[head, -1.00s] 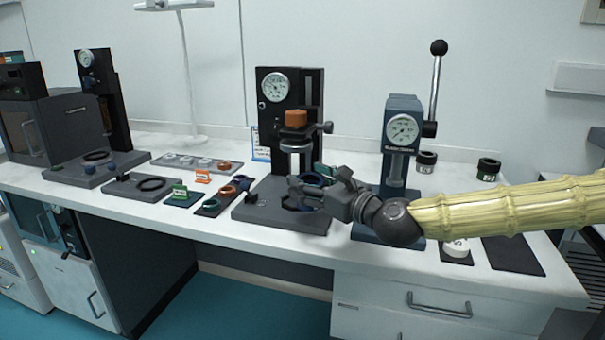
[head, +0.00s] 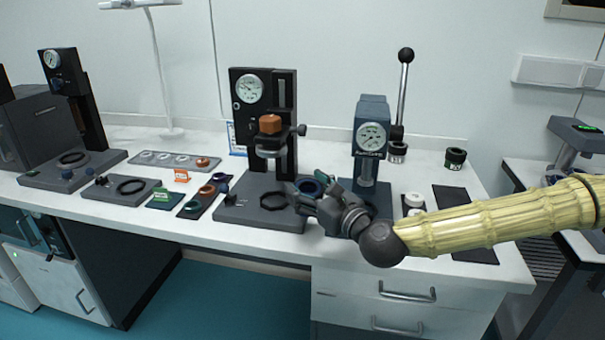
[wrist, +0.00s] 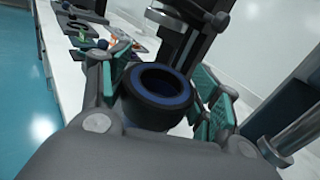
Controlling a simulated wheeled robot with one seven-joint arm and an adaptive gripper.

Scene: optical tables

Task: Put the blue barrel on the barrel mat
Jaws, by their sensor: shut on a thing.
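The blue barrel, a short dark ring-like cylinder with a blue inner face (wrist: 182,101), is between the jaws of my gripper (wrist: 170,80) in the wrist view. In the head view it is the small dark blue shape (head: 307,187) at the tip of my gripper (head: 310,193), partly hidden by the fingers. The gripper is shut on it, above the bench between the black gauge stand and the blue lever press.
The black gauge stand (head: 284,150) with an orange block stands left of my gripper. The blue lever press (head: 370,110) stands behind and to its right. White pieces (head: 413,203) sit near the dark mat. Several rings on a dark strip (head: 190,210) lie further left.

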